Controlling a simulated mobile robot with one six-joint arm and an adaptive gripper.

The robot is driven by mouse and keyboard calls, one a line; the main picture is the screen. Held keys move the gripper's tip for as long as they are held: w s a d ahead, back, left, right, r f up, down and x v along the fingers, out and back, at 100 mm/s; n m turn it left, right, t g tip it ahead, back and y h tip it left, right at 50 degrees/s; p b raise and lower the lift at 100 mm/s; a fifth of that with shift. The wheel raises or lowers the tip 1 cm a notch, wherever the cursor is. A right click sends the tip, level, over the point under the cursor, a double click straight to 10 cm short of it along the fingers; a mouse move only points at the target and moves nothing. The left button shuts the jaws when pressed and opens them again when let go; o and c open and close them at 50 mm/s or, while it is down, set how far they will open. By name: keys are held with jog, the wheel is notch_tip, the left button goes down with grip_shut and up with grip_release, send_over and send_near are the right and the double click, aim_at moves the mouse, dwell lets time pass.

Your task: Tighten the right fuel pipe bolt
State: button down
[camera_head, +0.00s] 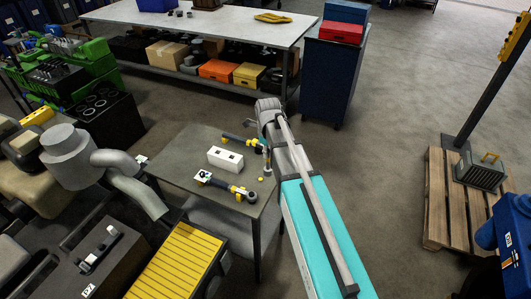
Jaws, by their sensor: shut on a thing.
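A small grey table (180,160) stands in the middle. My gripper (265,148) is over its right edge, partly hidden by my arm. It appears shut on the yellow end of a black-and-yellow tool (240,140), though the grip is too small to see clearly. A second black-and-yellow tool (225,187) with a round head lies nearer on the table. A green engine (70,65) stands at the far left. I cannot make out the right fuel pipe bolt at this size.
A white block (225,159) with dark holes and a small yellow piece (260,180) are on the small table. A long workbench (220,28) and a dark blue cabinet (330,75) stand behind. Grey pipework (125,170) crowds the left. A pallet (435,215) lies right, with clear floor between.

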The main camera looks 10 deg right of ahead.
jog(key=r+m, duration=0.1)
jog(key=m, duration=0.1)
jog(key=r+m+p, duration=0.1)
jog(key=m, duration=0.1)
jog(key=shift+w+d+p, duration=0.1)
jog(key=shift+d+p, duration=0.2)
jog(key=shift+d, duration=0.1)
jog(key=shift+d+r+m+p, duration=0.25)
jog(key=shift+r+m+p, duration=0.2)
jog(key=shift+m, duration=0.85)
